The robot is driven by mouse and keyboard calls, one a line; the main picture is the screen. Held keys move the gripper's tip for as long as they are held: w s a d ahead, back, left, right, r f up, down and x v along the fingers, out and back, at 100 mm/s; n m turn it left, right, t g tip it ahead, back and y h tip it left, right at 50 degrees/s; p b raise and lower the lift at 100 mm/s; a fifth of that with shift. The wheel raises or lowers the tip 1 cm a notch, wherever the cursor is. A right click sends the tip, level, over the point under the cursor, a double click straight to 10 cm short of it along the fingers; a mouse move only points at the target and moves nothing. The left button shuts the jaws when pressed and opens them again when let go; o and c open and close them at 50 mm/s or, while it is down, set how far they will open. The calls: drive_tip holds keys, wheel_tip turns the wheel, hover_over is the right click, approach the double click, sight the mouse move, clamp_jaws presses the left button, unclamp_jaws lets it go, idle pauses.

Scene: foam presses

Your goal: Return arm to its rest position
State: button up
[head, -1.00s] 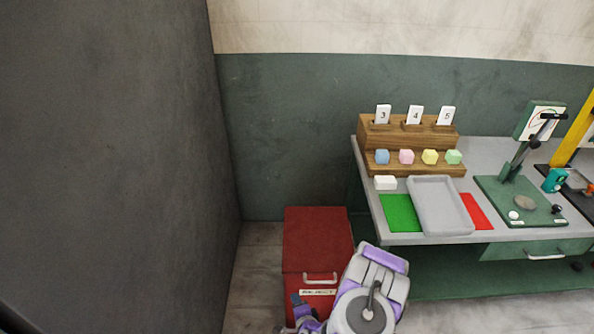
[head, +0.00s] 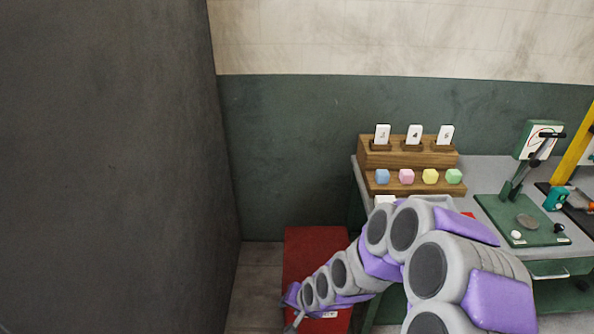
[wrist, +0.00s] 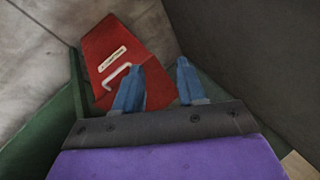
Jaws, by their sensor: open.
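My arm reaches across the lower right of the head view, in front of the table. My gripper (wrist: 158,82) shows in the wrist view as two blue fingers set apart, with nothing between them. It hangs above the red reject bin (wrist: 112,48), whose pale handle and label show beside the left finger. In the head view the red bin (head: 315,250) stands on the floor left of the table, and the end of my arm covers its lower part. The fingertips are not clear in the head view.
The grey table (head: 470,175) bears a wooden rack (head: 385,158) with numbered cards and several coloured cubes. A green press (head: 525,215) stands to the right. A dark wall (head: 110,170) rises on the left. My arm hides most of the tray.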

drive_tip(key=s+d+r+n+g+h, duration=0.1)
drive_tip(key=s+d+r, duration=0.4)
drive_tip(key=s, duration=0.5)
drive_tip(key=s+d+r+n+g+h, duration=0.1)
drive_tip(key=s+d+r+g+h, duration=0.1)
drive_tip(key=s+d+r, duration=0.3)
drive_tip(key=s+d+r+n+g+h, duration=0.1)
drive_tip(key=s+d+r, duration=0.4)
drive_tip(key=s+r, duration=0.6)
drive_tip(key=s+g, duration=0.1)
drive_tip(key=s, duration=0.3)
drive_tip(key=shift+r+n+g, duration=0.15)
drive_tip(key=shift+n+g, duration=0.25)
